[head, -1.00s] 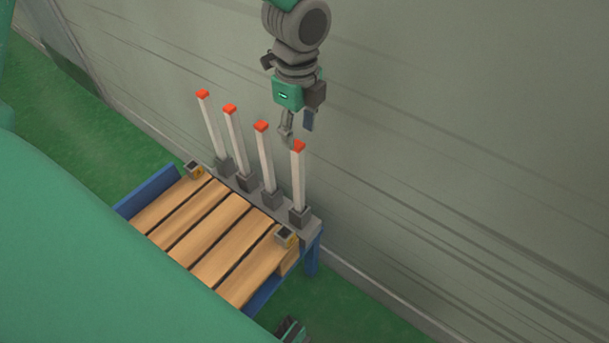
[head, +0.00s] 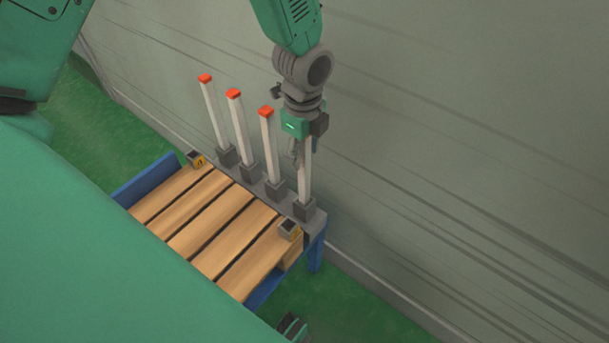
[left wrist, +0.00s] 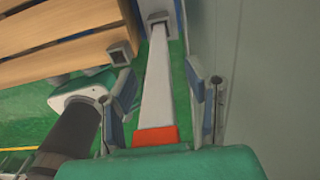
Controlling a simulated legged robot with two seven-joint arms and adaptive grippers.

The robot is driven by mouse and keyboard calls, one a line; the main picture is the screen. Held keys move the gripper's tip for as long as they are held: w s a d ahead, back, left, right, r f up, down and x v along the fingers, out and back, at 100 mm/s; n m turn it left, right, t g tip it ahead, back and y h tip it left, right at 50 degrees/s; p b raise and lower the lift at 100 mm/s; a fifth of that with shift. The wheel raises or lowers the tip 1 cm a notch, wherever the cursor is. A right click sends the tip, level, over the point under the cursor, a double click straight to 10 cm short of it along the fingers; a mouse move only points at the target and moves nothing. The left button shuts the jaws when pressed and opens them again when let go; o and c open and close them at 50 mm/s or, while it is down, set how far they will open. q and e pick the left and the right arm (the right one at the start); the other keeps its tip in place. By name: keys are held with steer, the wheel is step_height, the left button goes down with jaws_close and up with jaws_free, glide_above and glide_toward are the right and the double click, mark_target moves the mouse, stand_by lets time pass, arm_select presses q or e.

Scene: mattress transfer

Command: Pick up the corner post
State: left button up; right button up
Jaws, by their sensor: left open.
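The corner post (head: 305,185) at the near right end of the row is white and stands upright in a grey socket. My left gripper (head: 302,155) is open around its upper part in the head view, which hides the red cap. In the left wrist view the post (left wrist: 157,90) runs between the two open fingers of the left gripper (left wrist: 162,88), with its red cap close to the palm. A gap shows on both sides, wider on the right. Three more red-capped posts (head: 240,135) stand to the left.
A wooden slatted pallet (head: 225,250) lies on a blue-framed table (head: 145,182), with small grey corner sockets (head: 289,231) on it. The grey wall (head: 450,150) is close behind the posts. Green floor (head: 330,310) shows in front on the right.

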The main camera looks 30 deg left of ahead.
arm_select(q)
steer(key=c, duration=0.9)
steer(key=shift+d, duration=0.1)
jaws_close()
